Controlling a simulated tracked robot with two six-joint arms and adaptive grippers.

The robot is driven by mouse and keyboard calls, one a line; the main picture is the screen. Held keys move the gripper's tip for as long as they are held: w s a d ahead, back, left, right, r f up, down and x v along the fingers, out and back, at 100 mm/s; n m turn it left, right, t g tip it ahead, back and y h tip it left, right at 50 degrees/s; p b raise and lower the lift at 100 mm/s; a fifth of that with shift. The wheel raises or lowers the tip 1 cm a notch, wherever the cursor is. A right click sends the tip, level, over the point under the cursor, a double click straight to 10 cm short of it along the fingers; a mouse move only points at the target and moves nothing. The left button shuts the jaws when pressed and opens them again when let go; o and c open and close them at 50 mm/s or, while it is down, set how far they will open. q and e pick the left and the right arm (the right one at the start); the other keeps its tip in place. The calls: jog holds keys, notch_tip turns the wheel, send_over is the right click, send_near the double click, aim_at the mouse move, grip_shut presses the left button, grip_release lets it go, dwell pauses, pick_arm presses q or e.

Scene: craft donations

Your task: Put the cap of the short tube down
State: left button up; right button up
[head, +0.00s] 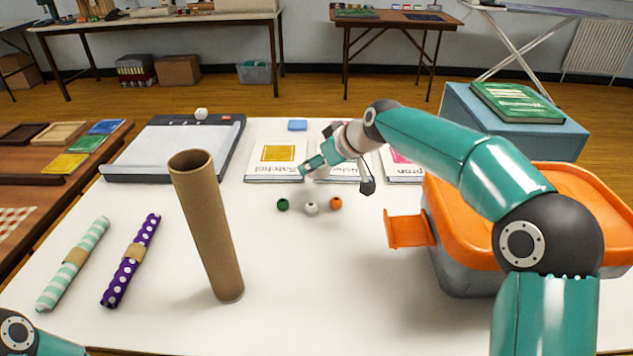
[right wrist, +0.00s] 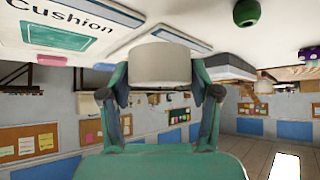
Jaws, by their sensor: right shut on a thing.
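A white round cap (right wrist: 160,63) sits between the fingers of my right gripper (right wrist: 160,85), which is shut on it. In the head view my right gripper (head: 318,160) is over the pattern packets at the back of the white table, and I cannot make out the cap there. A brown cardboard tube (head: 208,230) stands upright, slightly tilted in view, at the left middle of the table with its top open. It is the only bare tube that I see; I cannot tell whether it is the short one. My left gripper is out of view.
Green (head: 283,204), white (head: 311,207) and orange (head: 336,203) small pieces lie mid-table. An orange-lidded grey box (head: 465,270) stands right. Two wrapped rolls (head: 75,262) lie left. A paper trimmer (head: 172,165) is back left. The front middle is clear.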

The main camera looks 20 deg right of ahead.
jog(key=shift+f+b, duration=0.65)
jog(key=shift+f, duration=1.4)
jog(key=shift+f, duration=0.15)
jog(key=shift+f, duration=0.15)
jog(key=o, duration=0.8)
jog(key=shift+r, duration=0.4)
jog(key=p+v, duration=0.1)
jog(key=v, duration=1.1)
jog(key=shift+f, duration=0.1)
